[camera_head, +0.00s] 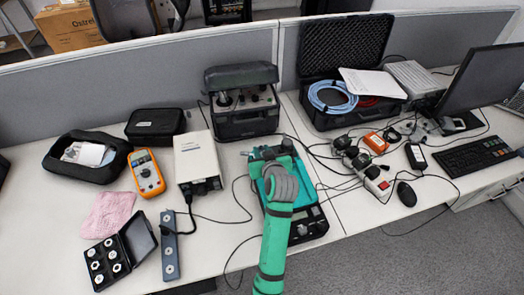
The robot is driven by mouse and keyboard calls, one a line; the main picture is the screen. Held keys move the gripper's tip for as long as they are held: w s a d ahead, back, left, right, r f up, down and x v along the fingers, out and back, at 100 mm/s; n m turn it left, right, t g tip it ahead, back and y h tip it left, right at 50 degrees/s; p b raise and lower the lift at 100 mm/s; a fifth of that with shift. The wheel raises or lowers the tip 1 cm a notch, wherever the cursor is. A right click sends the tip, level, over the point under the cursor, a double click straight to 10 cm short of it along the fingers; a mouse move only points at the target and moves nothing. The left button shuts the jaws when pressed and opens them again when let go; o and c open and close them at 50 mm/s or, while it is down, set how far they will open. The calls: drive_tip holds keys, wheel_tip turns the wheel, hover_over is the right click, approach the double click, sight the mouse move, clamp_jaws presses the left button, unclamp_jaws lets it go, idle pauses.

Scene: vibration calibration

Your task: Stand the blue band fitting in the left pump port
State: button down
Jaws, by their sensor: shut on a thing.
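My green and grey arm reaches up from the bottom centre, and my gripper (264,160) is over the far part of a teal and black bench unit (309,215). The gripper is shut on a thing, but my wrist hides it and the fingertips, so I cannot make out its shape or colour. The unit looks like the pump. Its ports are covered by my arm or too small to tell, the left one included. I cannot pick out the blue band fitting. An open black case (140,236) at the lower left holds several pale round fittings.
A grey control box (247,122) stands behind the unit. Left are a white box (197,158), an orange meter (147,173), a grey power strip (170,258) and a pink cloth (107,214). Cables, an orange device (376,142) and a mouse (406,194) lie right.

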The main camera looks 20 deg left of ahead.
drive_tip(key=shift+f, duration=0.2)
idle(0.3)
drive_tip(key=c, duration=1.4)
unclamp_jaws()
drive_tip(key=shift+c, duration=0.2)
drive_tip(key=v, duration=1)
drive_tip(key=shift+s+d+r, duration=0.2)
drive_tip(key=shift+s, duration=0.1)
